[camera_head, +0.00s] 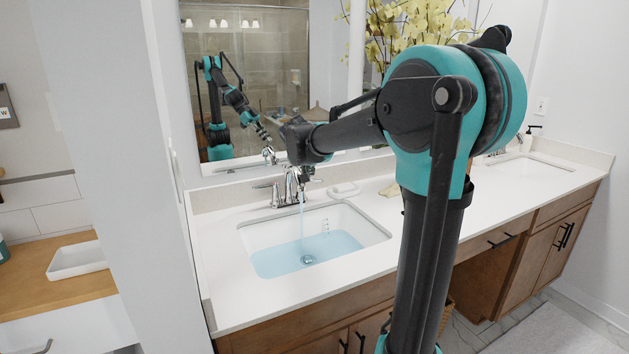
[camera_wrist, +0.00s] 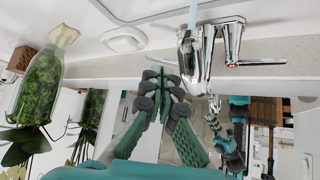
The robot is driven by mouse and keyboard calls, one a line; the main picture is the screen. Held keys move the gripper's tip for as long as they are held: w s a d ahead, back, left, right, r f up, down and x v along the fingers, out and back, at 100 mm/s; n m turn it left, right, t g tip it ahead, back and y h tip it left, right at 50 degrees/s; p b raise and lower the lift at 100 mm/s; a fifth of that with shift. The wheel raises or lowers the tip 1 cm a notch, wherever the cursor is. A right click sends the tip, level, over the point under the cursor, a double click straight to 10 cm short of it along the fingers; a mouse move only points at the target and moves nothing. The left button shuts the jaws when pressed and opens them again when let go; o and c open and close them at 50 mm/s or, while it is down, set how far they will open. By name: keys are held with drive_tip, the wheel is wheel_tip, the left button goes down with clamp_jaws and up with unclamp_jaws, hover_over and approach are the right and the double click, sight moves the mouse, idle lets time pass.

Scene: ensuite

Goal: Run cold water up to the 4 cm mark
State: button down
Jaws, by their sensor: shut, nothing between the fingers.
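The left sink basin (camera_head: 362,222) holds a pool of blue-tinted water (camera_head: 330,246) over its floor. A thin stream of water (camera_head: 302,222) falls from the chrome faucet (camera_head: 290,186) into it; the stream also shows in the wrist view (camera_wrist: 193,15). Small marks (camera_head: 325,226) on the basin's back wall stand just above the water, too small to read. My gripper (camera_wrist: 168,82) is shut and empty, beside the faucet (camera_wrist: 204,52) in the wrist view. A lever with a red mark (camera_wrist: 240,64) is on the faucet's far side from my gripper. The other lever is largely hidden.
A mirror (camera_head: 285,60) stands behind the counter (camera_head: 225,290). A white dish (camera_head: 343,190) lies right of the faucet. A glass vase of greenery (camera_wrist: 38,92) shows in the wrist view. A second sink (camera_head: 530,165) is at the far right. The counter's front left is clear.

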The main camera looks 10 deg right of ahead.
sight(317, 180)
drive_tip(key=w+r+x, duration=0.1)
drive_tip(key=x, duration=1.2)
drive_tip(key=shift+w+d+r, duration=0.2)
drive_tip(key=shift+w+r, duration=0.05)
drive_tip(key=shift+r, duration=0.05)
drive_tip(key=shift+w+d+n+y, duration=0.45)
drive_tip(key=shift+n+y, duration=0.15)
drive_tip(key=shift+n, duration=0.2)
drive_tip(key=shift+w+d, duration=0.4)
drive_tip(key=shift+w, duration=0.4)
drive_tip(key=shift+w+d, duration=0.35)
drive_tip(key=shift+w, duration=0.55)
